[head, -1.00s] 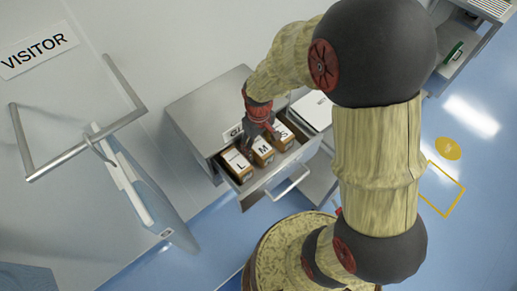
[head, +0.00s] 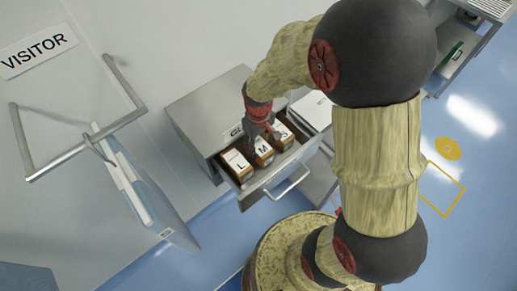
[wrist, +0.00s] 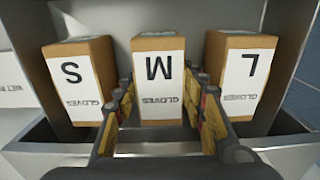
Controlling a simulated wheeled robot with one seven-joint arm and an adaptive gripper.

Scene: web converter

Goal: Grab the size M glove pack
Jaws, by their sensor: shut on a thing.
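The size M glove pack (wrist: 158,90) is a brown box with a white label. It stands in the open drawer between the S pack (wrist: 78,78) and the L pack (wrist: 243,80). In the wrist view my gripper (wrist: 163,95) has one finger on each side of the M pack, shut on it. In the head view the M pack (head: 263,152) is the middle of the three, with the L pack (head: 238,164) to its left and the S pack (head: 282,134) to its right. My gripper (head: 262,137) is over it, partly hiding it.
The drawer (head: 262,188) is pulled out of a grey cabinet (head: 205,103), with a handle (head: 290,182) on its front. A blue binder-like holder (head: 150,200) and a metal door handle (head: 85,140) are at the left. Open blue floor lies at the right.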

